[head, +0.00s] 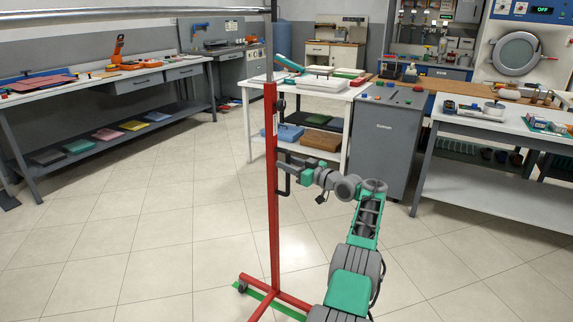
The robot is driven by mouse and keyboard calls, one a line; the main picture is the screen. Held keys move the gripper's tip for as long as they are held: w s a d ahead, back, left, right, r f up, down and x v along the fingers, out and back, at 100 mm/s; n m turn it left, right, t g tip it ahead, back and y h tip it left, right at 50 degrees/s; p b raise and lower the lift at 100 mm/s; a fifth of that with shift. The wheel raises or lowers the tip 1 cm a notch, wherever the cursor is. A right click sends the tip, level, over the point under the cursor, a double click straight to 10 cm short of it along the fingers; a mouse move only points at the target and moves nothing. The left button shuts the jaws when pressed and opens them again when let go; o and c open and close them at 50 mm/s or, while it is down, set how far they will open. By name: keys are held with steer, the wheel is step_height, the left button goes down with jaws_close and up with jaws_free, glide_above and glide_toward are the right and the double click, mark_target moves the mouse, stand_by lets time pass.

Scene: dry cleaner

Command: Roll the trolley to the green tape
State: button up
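The trolley is a tall garment rack with a red post (271,190), a metal top rail (140,13) and a red wheeled base (277,291). A black handle (287,180) sticks out from the right side of the post. My gripper (288,162) is at the handle's upper part and looks shut on it; the fingertips are small and partly hidden. The green tape (291,311) is a strip on the floor, running diagonally under the base near the bottom edge. A caster (242,287) stands beside its left end. The base's near part is cut off by the frame.
A long workbench (110,82) runs along the left. A white table (318,90), a grey cabinet (385,135) and another white table (490,120) stand behind and to the right. The tiled floor (150,220) left of the trolley is clear.

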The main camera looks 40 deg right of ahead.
steer(key=s, duration=0.7)
steer(key=shift+s+d, duration=0.3)
steer(key=shift+s, duration=0.1)
steer(key=shift+s, duration=0.1)
